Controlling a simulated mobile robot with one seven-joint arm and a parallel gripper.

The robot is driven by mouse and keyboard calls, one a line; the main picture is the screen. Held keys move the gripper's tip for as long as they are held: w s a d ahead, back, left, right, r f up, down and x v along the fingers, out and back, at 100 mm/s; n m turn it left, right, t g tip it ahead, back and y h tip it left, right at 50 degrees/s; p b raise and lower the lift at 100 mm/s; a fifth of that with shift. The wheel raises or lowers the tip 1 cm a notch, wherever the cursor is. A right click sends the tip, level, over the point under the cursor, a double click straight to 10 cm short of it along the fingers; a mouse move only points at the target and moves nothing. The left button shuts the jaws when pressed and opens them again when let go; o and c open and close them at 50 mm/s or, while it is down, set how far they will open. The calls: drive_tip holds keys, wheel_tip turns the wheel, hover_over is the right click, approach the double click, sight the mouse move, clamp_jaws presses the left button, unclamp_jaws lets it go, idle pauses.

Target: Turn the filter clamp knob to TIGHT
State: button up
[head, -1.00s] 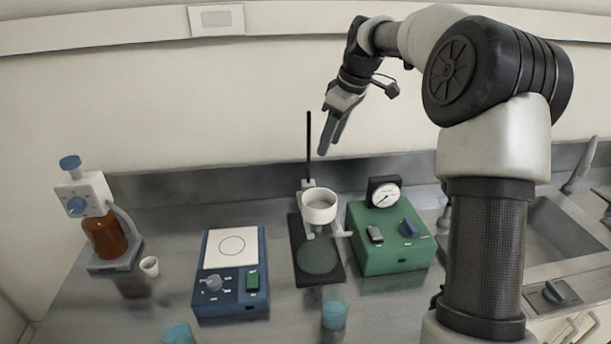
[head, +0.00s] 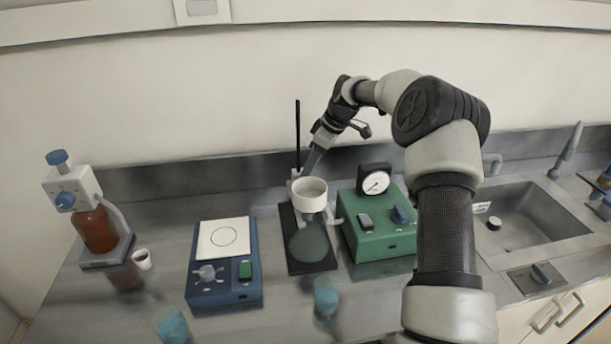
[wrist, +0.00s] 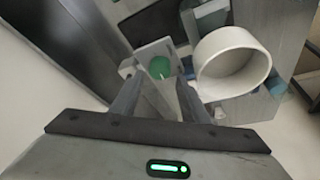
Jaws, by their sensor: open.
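The filter stand has a white round funnel (head: 310,194) over a glass vessel (head: 308,241) on a black base, with a thin black rod (head: 297,135) behind. My gripper (head: 309,168) points down just behind and above the funnel, beside the rod. In the wrist view my open gripper (wrist: 157,88) has its two fingers apart over a pale grey block (wrist: 150,50) with a round green spot (wrist: 159,67). The white funnel (wrist: 233,63) is right of the fingers there. I cannot tell whether the green spot is the clamp knob, and no TIGHT mark is readable.
A green pump box (head: 380,238) with a gauge (head: 374,181) stands right of the stand. A blue stirrer (head: 224,290) stands left, and a brown bottle dispenser (head: 95,230) farther left. Blue beakers (head: 327,298) (head: 172,324) are in front. A sink (head: 530,215) lies right.

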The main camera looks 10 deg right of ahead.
drive_tip(key=shift+x, duration=2.65)
drive_tip(key=c, duration=0.8)
